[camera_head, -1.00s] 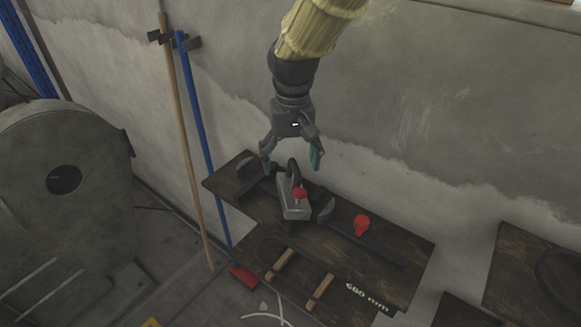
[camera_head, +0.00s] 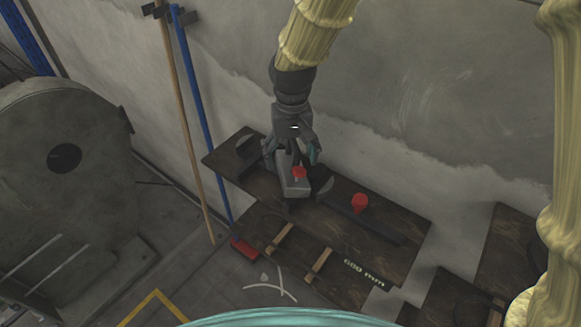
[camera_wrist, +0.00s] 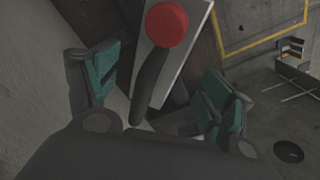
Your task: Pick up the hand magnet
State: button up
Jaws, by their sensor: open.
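The hand magnet (camera_head: 294,188) is a grey block with a black handle and a red knob, on a dark wooden board (camera_head: 400,222) by the wall. My gripper (camera_head: 292,157) is open, close above the magnet's rear part. In the wrist view, the grey block (camera_wrist: 186,58) and red knob lie at the top, and the black handle (camera_wrist: 150,86) runs down between the two teal-padded fingers of my gripper (camera_wrist: 158,92). I cannot tell whether either finger touches the handle. In the head view my gripper hides most of the handle.
A black bar with a red knob (camera_head: 360,203) lies on the board, right of the magnet. Dark curved pieces flank the magnet. A wooden pole and a blue-handled broom (camera_head: 205,130) lean at the wall. A large grey machine (camera_head: 65,190) stands left.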

aim_at(291, 163)
jog(key=shift+w+d+f, duration=0.1)
jog(key=shift+w+f, duration=0.1)
jog(key=shift+f, duration=1.35)
jog(key=shift+s+r, duration=0.1)
jog(key=shift+s, duration=0.1)
jog(key=shift+w, duration=0.15)
jog(key=c, duration=1.4)
jog(key=shift+c, duration=1.4)
